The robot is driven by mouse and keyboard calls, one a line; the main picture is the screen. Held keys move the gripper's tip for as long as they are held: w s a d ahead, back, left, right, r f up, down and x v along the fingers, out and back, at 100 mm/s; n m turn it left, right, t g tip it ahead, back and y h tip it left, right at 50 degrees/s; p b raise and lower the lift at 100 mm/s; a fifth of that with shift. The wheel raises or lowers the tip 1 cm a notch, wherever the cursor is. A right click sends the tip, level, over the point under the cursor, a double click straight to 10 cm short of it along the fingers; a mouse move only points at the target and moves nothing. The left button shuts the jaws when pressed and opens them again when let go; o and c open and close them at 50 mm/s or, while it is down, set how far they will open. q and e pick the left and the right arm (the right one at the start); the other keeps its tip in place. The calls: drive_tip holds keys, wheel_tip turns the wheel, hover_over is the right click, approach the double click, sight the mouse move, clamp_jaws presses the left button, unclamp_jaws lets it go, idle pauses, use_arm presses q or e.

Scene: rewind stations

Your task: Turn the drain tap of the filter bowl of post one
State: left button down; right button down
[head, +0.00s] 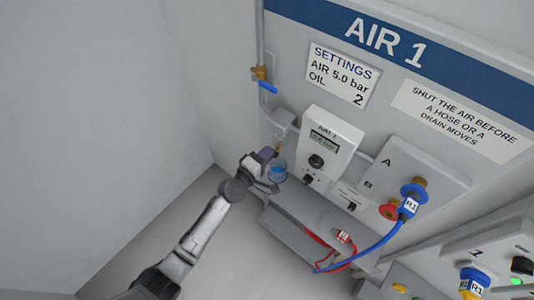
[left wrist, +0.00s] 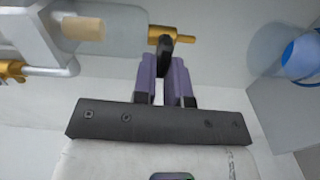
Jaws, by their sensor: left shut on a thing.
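The filter bowl (left wrist: 125,32) is a clear cup with a tan element inside, at the top left of the left wrist view. A brass drain tap (left wrist: 160,33) sits at its end, with a short black lever (left wrist: 165,50). My left gripper (left wrist: 166,72) has its purple fingers shut on this lever. In the head view my left gripper (head: 270,160) is at the lower left of the AIR 1 panel, and it hides most of the bowl and tap. My right gripper is not in view.
A blue cup (head: 278,173) is close beside my left gripper; it also shows in the left wrist view (left wrist: 303,55). A blue-handled valve (head: 267,87) is on the pipe above. The AIR 1 unit (head: 327,145) and a blue hose (head: 375,247) are to the right.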

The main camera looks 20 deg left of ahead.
use_arm(q)
drive_tip(key=shift+n, duration=0.3)
idle(0.5)
drive_tip(key=c, duration=1.2)
unclamp_jaws()
drive_tip(key=shift+o, duration=0.2)
drive_tip(key=shift+s, duration=0.1)
drive_tip(key=v, duration=1.3)
drive_tip(key=shift+s, duration=0.3)
drive_tip(key=shift+a, duration=0.1)
